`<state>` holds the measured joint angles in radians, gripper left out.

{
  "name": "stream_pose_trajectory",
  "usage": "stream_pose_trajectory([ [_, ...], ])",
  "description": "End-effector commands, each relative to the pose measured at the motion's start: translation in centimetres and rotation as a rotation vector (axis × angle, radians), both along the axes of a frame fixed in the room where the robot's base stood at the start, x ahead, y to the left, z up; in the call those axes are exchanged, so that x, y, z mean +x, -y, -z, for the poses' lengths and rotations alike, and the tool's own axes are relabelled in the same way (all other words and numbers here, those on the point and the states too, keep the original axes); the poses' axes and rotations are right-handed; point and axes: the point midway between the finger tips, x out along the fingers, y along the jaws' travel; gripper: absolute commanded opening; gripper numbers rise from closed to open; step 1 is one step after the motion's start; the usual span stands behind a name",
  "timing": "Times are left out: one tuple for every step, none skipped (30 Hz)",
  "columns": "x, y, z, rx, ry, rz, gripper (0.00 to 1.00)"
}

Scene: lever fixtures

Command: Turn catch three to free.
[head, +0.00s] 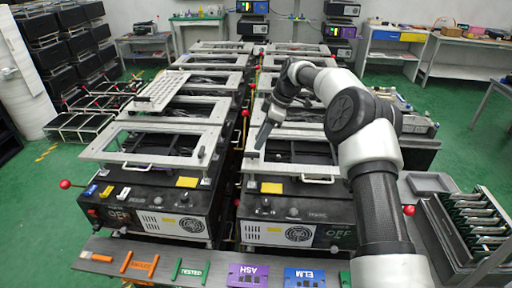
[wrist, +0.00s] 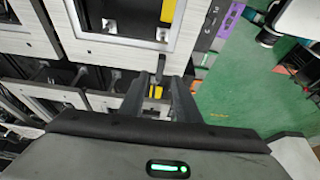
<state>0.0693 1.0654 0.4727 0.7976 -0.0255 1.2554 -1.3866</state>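My gripper (head: 262,138) points down at the left edge of the near right-hand fixture frame (head: 285,155) in the head view. In the wrist view its two dark fingers (wrist: 160,88) stand apart with a gap between them. A small dark upright piece (wrist: 160,66), perhaps a catch lever, shows at the fingertips; I cannot tell if the fingers touch it. No number label marking catch three is legible.
Two rows of fixtures run back from a front rail with colored tags, including a purple one (head: 248,275). Red-ball levers, one at the left (head: 65,184), stick out beside the fixtures. A rack of boards (head: 478,222) stands at right. Green floor (head: 455,135) is open beyond.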

Motion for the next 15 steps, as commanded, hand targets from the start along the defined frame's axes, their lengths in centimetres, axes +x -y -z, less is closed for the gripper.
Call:
stream_pose_trajectory([
  [0.1,0.6,-1.5,0.001,0.005,0.002,0.3],
  [0.1,0.8,-2.2,0.001,0.005,0.002,0.3],
  [0.1,1.2,-3.1,0.001,0.004,0.001,0.3],
  [0.0,1.5,-3.8,0.001,0.004,0.001,0.3],
  [0.0,1.8,-4.5,0.001,0.004,0.002,0.3],
  [0.0,2.1,-5.4,0.001,0.004,0.002,0.3],
  [0.0,2.4,-6.1,0.001,0.004,0.002,0.3],
  [0.0,2.7,-6.7,0.001,0.004,0.002,0.3],
  [0.0,3.0,-7.5,0.001,0.004,0.002,0.3],
  [0.0,3.2,-8.1,0.001,0.004,0.002,0.3],
  [0.0,3.5,-8.5,0.0,0.002,0.001,0.3],
  [0.0,3.7,-9.1,0.0,0.003,0.001,0.3],
  [0.0,3.9,-9.6,0.0,0.001,0.0,0.3],
  [0.0,4.0,-9.9,0.0,0.002,0.001,0.3],
  [0.0,4.2,-10.4,0.0,0.002,0.001,0.3],
])
